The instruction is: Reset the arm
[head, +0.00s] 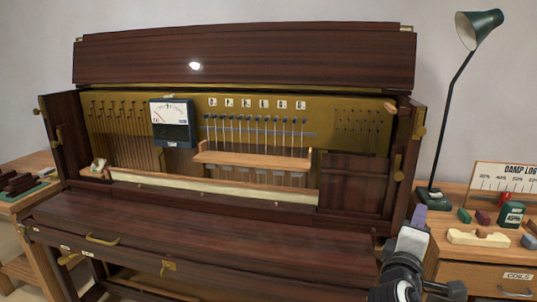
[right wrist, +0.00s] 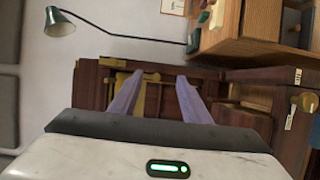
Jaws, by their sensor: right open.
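My right gripper (head: 419,216) is at the lower right of the head view, in front of the right end of the upright piano (head: 240,57). In the right wrist view my right gripper (right wrist: 158,92) shows two purple fingers spread apart with nothing between them. The dark wood of the piano (right wrist: 88,88) lies beyond the fingers there. I cannot tell whether the fingers touch anything. My left gripper is not in either view.
The piano's front is open, showing a meter (head: 173,124) and a row of hammers (head: 255,135). A side bench at right holds a green lamp (head: 480,30), small blocks and a damp log board (head: 507,178). Another bench (head: 30,202) stands at left.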

